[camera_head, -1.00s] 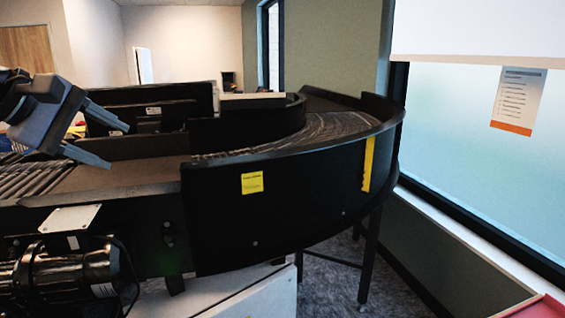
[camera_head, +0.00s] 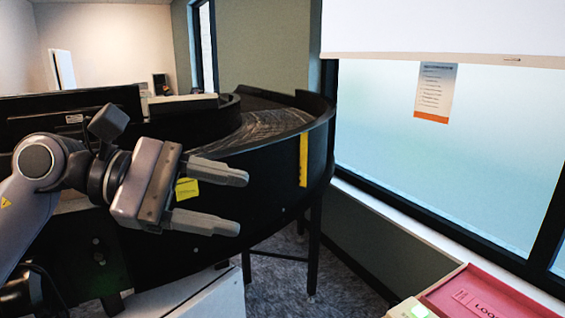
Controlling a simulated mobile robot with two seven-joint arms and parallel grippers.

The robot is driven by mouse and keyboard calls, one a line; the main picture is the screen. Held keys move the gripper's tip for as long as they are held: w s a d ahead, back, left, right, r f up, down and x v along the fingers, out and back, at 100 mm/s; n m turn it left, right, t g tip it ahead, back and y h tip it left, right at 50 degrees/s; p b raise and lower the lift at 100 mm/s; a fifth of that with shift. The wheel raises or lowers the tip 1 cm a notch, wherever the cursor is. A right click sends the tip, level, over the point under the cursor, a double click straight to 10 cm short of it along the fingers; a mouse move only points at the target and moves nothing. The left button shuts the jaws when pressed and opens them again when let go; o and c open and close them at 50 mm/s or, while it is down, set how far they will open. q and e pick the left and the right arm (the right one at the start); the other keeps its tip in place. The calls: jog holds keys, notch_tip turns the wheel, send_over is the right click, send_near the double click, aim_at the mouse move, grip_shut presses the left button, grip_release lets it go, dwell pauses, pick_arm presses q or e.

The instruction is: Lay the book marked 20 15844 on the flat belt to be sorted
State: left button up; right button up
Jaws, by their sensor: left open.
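My left gripper (camera_head: 228,198) is open and empty, with its two grey fingers apart and pointing right. It is in front of the black curved side wall of the sorter (camera_head: 265,180), and partly covers a yellow label on it. The flat belt is hidden or out of view at the left. I see no book marked 20 15844 in this view. My right gripper is not in view.
A red box or tray (camera_head: 500,298) with lettering is at the lower right, beside a pale object with a green light (camera_head: 411,309). A window with a sill (camera_head: 400,222) runs along the right. Carpeted floor shows under the curve.

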pick_arm(q)
jog(key=w+a+f+m+t+y, duration=0.1)
jog(key=a+f+m+t+y, duration=0.1)
jog(key=a+f+m+t, duration=0.55)
jog(key=w+a+f+m+t+y, duration=0.1)
jog(key=a+f+m+t+y, duration=0.15)
jog(key=f+m, duration=0.95)
jog(key=w+a+f+m+t+y, duration=0.1)
jog(key=a+f+m+t, duration=0.35)
jog(key=f+m, duration=0.55)
jog(key=s+a+f+n+g+y, duration=0.3)
jog(key=s+a+f+n+y, duration=0.15)
jog(key=s+f, duration=0.45)
jog(key=s+a+f+n+g+y, duration=0.35)
jog(key=s+f+n, duration=0.25)
jog(key=s+f, duration=0.3)
jog(key=w+d+f+n, duration=0.1)
jog(key=d+n, duration=0.4)
jog(key=d, duration=0.4)
jog(key=shift+w+d+f+t+h, duration=0.15)
jog(key=shift+d+f+t+h, duration=0.15)
jog(key=shift+d+t+h, duration=0.15)
jog(key=shift+a, duration=0.1)
